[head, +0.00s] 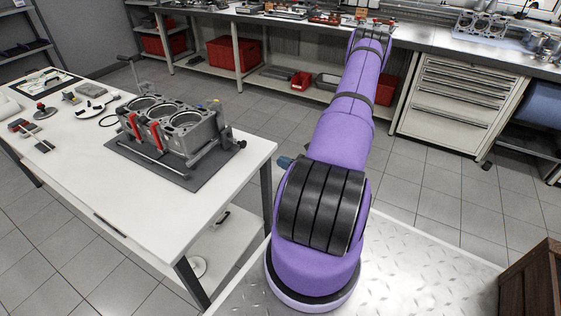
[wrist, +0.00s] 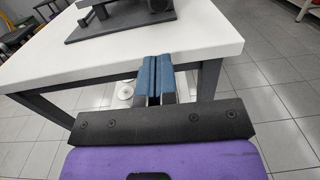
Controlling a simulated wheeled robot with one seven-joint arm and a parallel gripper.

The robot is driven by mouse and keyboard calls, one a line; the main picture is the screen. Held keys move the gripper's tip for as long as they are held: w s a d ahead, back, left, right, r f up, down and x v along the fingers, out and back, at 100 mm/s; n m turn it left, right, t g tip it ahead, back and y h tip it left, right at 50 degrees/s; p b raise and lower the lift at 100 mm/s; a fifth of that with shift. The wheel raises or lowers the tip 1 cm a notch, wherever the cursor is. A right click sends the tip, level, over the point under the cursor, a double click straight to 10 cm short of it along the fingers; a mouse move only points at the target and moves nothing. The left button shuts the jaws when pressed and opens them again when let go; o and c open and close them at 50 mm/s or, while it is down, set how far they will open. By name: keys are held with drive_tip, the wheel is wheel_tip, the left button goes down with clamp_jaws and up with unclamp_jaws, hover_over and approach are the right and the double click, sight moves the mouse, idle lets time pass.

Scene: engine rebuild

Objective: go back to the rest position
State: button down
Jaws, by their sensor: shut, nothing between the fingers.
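My gripper (wrist: 155,70) shows in the wrist view with its two blue-tipped fingers pressed together and nothing between them. In that view the fingertips overlap the front edge of the white table (wrist: 215,30) in the picture. In the head view a blue tip (head: 285,161) sticks out to the left from behind my purple arm, just off the table's right end. The rest of the gripper is hidden there by the arm.
An engine block (head: 175,128) stands on a dark mat (head: 200,182) on the white table, with tools and small parts to its left. A workbench with a drawer cabinet (head: 455,100) lines the back. A wooden crate (head: 535,285) is at lower right. Tiled floor lies between.

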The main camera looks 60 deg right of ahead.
idle(0.3)
drive_tip(key=w+a+r+n+g+y, duration=0.4)
drive_tip(key=a+r+n+g+y, duration=0.25)
drive_tip(key=a+r+n, duration=0.5)
drive_tip(key=w+a+r+n+g+y, duration=0.45)
drive_tip(key=a+r+n+g, duration=0.3)
drive_tip(key=r, duration=0.75)
drive_tip(key=s+a+r+n+g+h, duration=0.45)
drive_tip(key=s+a+r+n, duration=0.25)
drive_tip(key=a+r+n, duration=0.3)
drive_tip(key=s+a+r+n+t+h, duration=0.4)
drive_tip(key=s+r+n+t+h, duration=0.1)
drive_tip(key=s+r, duration=0.5)
drive_tip(key=shift+r+n+h, duration=0.55)
drive_tip(key=shift+n+h, duration=0.15)
drive_tip(key=shift+h, duration=0.65)
